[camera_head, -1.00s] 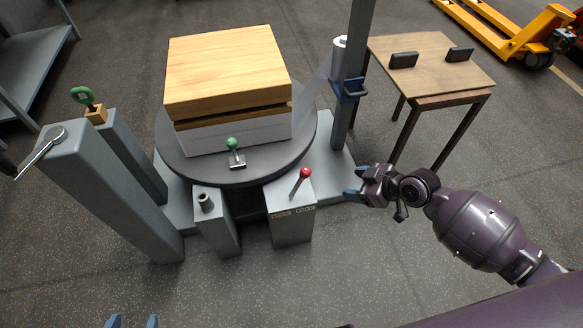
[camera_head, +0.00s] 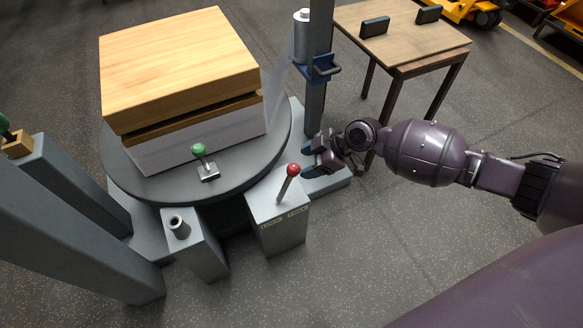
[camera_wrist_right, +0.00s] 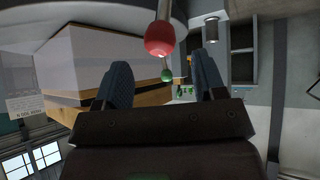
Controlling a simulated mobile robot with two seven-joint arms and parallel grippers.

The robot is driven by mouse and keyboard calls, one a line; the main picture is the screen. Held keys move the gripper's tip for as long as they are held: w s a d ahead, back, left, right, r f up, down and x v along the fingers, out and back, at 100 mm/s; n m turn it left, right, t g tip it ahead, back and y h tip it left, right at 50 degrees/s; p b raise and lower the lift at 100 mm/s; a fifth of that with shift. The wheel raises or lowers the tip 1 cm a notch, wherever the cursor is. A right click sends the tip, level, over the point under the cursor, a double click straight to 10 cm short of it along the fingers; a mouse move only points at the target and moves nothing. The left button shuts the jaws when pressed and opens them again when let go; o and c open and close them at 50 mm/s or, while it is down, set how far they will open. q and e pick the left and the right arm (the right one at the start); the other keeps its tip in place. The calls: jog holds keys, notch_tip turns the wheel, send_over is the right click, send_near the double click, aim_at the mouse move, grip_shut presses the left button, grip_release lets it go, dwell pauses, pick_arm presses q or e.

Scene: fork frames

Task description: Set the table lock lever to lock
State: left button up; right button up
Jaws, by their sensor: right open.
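The red-knobbed lever (camera_head: 287,183) stands on a grey pedestal (camera_head: 278,235) in front of the turntable. It leans toward the right in the head view. Two small labels sit on the pedestal's front edge, too small to read surely. My right gripper (camera_head: 308,157) is open and empty, just right of and beyond the red knob, apart from it. In the right wrist view the red knob (camera_wrist_right: 159,38) shows large, in line with the gap between the open blue fingers (camera_wrist_right: 163,82). My left gripper is out of view.
The round turntable (camera_head: 240,187) carries a wood-topped white block (camera_head: 180,62) and a green-knobbed lever (camera_head: 203,162). A short pedestal with a tube (camera_head: 178,228) stands left of the red lever. A grey post (camera_head: 316,105) with a blue bracket rises behind my right gripper. A wooden table (camera_head: 410,45) stands behind.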

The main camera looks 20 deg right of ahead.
aim_at(299, 168)
jog(key=x, duration=0.4)
jog(key=shift+s+f+b, duration=0.1)
jog(key=shift+f+b, duration=0.15)
jog(key=shift+b, duration=0.15)
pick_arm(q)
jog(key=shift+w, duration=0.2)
pick_arm(e)
jog(key=shift+w+a+f, duration=0.35)
jog(key=shift+a+f, duration=0.05)
jog(key=shift+a, duration=0.15)
